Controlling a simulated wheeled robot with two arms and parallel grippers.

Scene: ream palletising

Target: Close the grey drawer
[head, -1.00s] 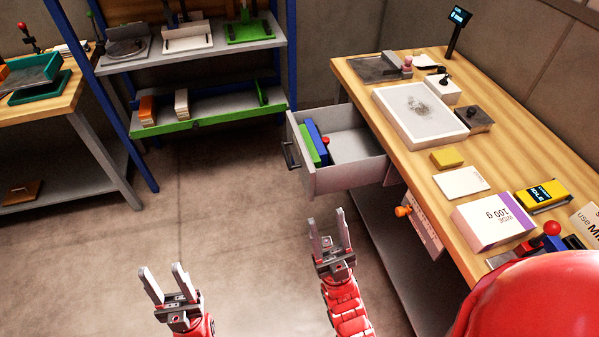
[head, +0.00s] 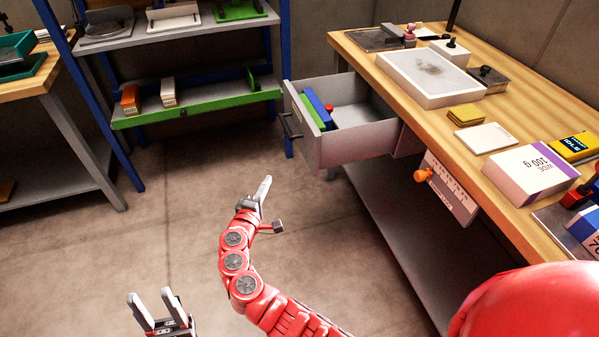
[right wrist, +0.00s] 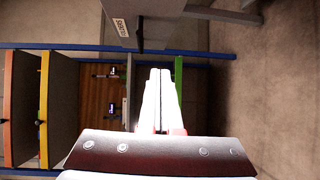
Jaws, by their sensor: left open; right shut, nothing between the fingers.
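The grey drawer (head: 345,147) stands pulled out from the wooden workbench (head: 505,190) in the head view. Its dark handle (head: 290,126) faces left. Green and blue items and a small red one lie inside it. My right gripper (head: 265,184) is shut and empty, in front of and below the drawer front, apart from it. Its closed fingers (right wrist: 158,98) also show in the right wrist view, bright and side by side. My left gripper (head: 153,302) is open and empty, low over the floor at the bottom of the head view.
An orange knob on a hanging panel (head: 450,190) is below the bench edge, right of the drawer. A shelf rack with a green shelf (head: 200,108) and blue posts stands behind. Another table (head: 40,85) is at the left. The floor between is clear.

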